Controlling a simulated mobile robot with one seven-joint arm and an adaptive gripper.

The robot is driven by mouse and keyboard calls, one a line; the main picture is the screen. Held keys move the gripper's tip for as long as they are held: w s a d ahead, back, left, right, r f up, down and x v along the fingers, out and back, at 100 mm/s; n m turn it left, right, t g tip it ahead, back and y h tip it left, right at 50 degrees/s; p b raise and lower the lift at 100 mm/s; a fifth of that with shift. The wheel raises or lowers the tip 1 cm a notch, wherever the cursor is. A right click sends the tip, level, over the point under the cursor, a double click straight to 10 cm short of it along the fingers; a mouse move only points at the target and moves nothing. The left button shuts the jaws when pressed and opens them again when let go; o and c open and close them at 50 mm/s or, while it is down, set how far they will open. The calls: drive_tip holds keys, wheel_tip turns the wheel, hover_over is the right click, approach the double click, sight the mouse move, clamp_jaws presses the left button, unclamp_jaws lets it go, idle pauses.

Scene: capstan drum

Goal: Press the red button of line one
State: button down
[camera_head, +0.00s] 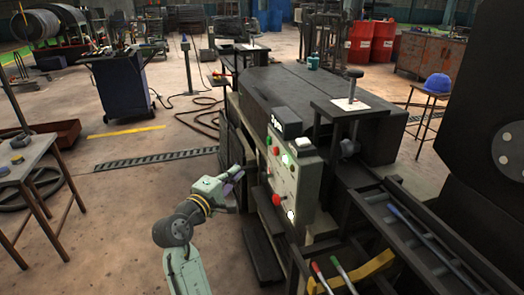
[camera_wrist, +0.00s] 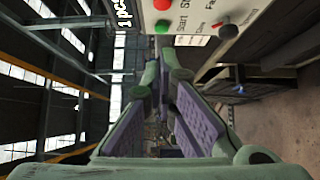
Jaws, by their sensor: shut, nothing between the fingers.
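The control box (camera_head: 296,180) stands upright at the machine's near side.
A dark machine housing (camera_head: 320,105) stands behind the box. Rails with coloured-handled tools (camera_head: 340,270) lie at front right. A table (camera_head: 25,160) stands at left. The floor (camera_head: 120,200) between is mostly clear.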

sight(276, 151)
drive_tip(key=shift+s, duration=0.1)
drive_tip(key=s+d+p+x, duration=0.1)
drive_tip(key=d+p+x, duration=0.1)
drive_tip(key=x, duration=1.1)
drive_tip(key=shift+d+p, duration=0.25)
drive_tip(key=shift+p, duration=0.4)
drive_tip(key=shift+s, duration=0.15)
